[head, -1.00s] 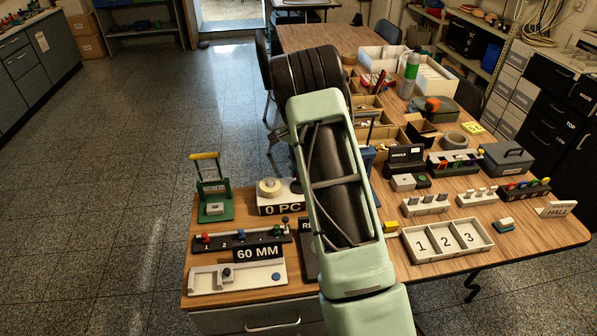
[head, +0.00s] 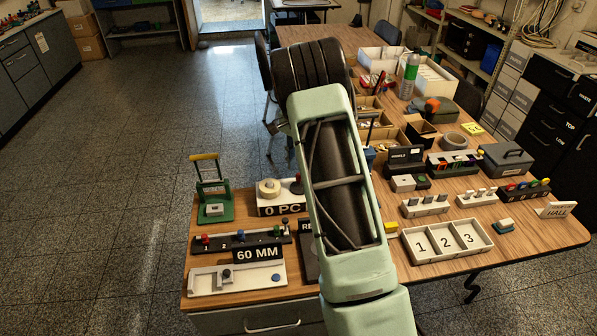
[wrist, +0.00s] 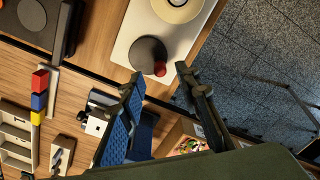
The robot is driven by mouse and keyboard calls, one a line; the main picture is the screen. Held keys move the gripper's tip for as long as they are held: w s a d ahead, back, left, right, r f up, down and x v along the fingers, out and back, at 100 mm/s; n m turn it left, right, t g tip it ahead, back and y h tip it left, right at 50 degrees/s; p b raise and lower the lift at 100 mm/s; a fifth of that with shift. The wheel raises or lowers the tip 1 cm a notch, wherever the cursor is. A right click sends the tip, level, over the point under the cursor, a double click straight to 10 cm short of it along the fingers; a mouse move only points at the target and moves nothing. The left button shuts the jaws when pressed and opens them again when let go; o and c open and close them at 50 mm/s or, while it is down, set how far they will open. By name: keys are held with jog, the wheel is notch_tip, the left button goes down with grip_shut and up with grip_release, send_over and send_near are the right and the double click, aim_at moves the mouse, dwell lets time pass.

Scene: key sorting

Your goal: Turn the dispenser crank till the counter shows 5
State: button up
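The dispenser (head: 268,200) is a white block at the back left of the table, with a roll of tape on it. Its counter (head: 285,209) reads "0 PC". The crank is a dark round disc (wrist: 147,56) with a small red knob (wrist: 160,68) near its edge; part of the crank (head: 296,187) also shows beside my arm in the head view. My gripper (wrist: 158,77) is open and empty. In the wrist view the knob appears between its two fingertips; I cannot tell the height gap. The head view hides my gripper behind my arm.
A "60 MM" sign (head: 258,254) and a dark strip with coloured knobs (head: 225,240) stand in front of the dispenser. A green press-like stand (head: 213,205) is to its left. A numbered white tray (head: 447,241) lies right of my arm. Open floor is on the left.

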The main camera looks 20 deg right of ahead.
notch_tip(320, 180, up, 9)
dwell(0.7)
